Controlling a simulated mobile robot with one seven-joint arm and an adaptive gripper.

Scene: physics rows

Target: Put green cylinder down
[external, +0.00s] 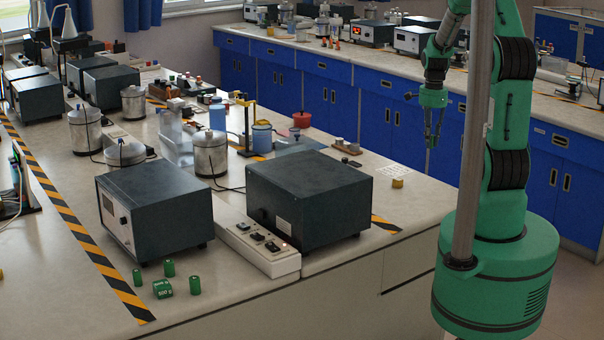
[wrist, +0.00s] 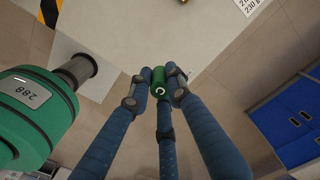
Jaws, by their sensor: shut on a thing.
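A small green cylinder (wrist: 158,80) is held between the blue fingertips of my gripper (wrist: 157,84) in the wrist view. My gripper (external: 433,140) hangs pointing down in the external view, to the right of the near bench and clear of it. The cylinder is too small to make out there. Other small green cylinders stand on the bench at the front left: one on the left (external: 137,277), one behind (external: 169,268) and one on the right (external: 194,285). A green block with a white label (external: 162,288) lies among them.
The near bench (external: 330,278) carries two dark instrument boxes, left (external: 153,210) and right (external: 310,198), with a power strip (external: 258,245) between them. A small yellow weight (external: 397,183) sits near the bench's right edge. Blue cabinets (external: 385,110) stand behind my arm.

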